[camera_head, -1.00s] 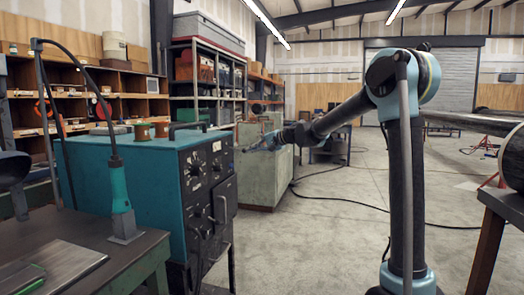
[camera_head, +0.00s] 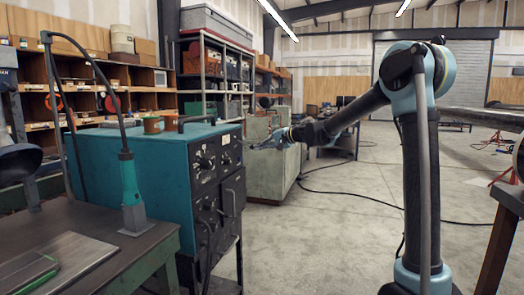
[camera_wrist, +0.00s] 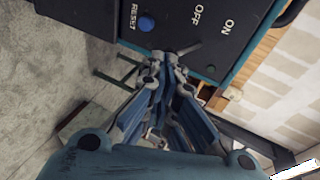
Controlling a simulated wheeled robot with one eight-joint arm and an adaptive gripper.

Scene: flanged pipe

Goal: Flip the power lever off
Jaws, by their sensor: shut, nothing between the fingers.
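The teal power cabinet (camera_head: 130,165) has a black front panel (camera_head: 218,165) with knobs. In the wrist view its panel (camera_wrist: 165,50) shows OFF and ON labels and a blue RESET button (camera_wrist: 146,23). A short grey lever (camera_wrist: 190,47) sticks out below the labels; I cannot tell which setting it is at. My gripper (camera_wrist: 166,56) is shut and empty, its tips right at the lever's base end. I cannot tell whether they touch it. In the head view my gripper (camera_head: 257,144) is small, beside the panel's upper right edge, and the lever cannot be made out.
A grey-green cabinet (camera_head: 270,170) stands behind my gripper. A table (camera_head: 508,200) with a pipe (camera_head: 475,118) is at the right. The middle floor is open, with a black cable (camera_head: 375,215) on it.

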